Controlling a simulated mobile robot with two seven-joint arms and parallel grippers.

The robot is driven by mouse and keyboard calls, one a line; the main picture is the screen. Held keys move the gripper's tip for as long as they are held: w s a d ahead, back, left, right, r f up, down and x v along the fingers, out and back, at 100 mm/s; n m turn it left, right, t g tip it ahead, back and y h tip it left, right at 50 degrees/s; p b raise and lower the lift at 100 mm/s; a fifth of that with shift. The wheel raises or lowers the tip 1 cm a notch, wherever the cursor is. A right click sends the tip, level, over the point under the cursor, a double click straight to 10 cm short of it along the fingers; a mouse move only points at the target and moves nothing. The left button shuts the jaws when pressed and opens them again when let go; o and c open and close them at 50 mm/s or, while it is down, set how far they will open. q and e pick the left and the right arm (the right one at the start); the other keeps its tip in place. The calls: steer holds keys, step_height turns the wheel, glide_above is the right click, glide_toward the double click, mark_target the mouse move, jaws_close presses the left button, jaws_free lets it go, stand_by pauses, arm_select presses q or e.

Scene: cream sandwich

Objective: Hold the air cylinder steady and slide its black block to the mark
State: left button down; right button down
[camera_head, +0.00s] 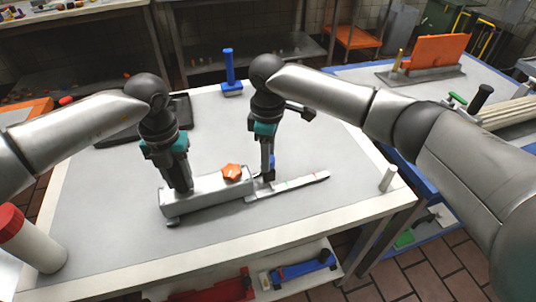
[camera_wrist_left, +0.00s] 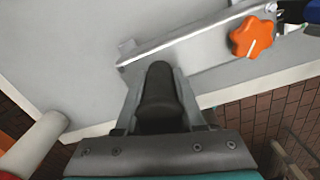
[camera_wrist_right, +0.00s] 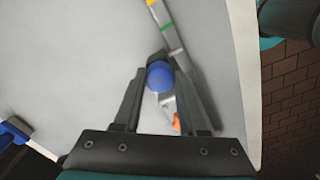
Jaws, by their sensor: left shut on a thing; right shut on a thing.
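A long grey body (camera_head: 210,192) with an orange knob (camera_head: 231,172) lies on the table; I take it as the air cylinder. A thin pale rail (camera_head: 300,184) with coloured marks runs from its right end. My left gripper (camera_head: 180,188) is shut on a black upright handle (camera_wrist_left: 158,95) at the body's left part. My right gripper (camera_head: 268,178) is shut on a blue round-topped knob (camera_wrist_right: 160,76) near where body and rail meet. A green mark (camera_wrist_right: 167,27) and a yellow mark (camera_wrist_right: 151,3) lie beyond this knob. I see no separate black block.
A blue upright tool (camera_head: 230,75) and a black tray (camera_head: 180,107) stand behind. A red-capped white cylinder (camera_head: 40,245) is at the front left, a small white cylinder (camera_head: 388,179) near the right edge. The grey tabletop (camera_head: 120,230) is clear in front.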

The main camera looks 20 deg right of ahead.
stand_by(0.8)
steer(key=d, duration=1.2)
steer(key=shift+w+d, duration=0.2)
steer(key=shift+w, duration=0.15)
steer(key=shift+c, duration=2.2)
jaws_free()
steer(key=shift+a, duration=0.2)
step_height(320, 180, up, 12)
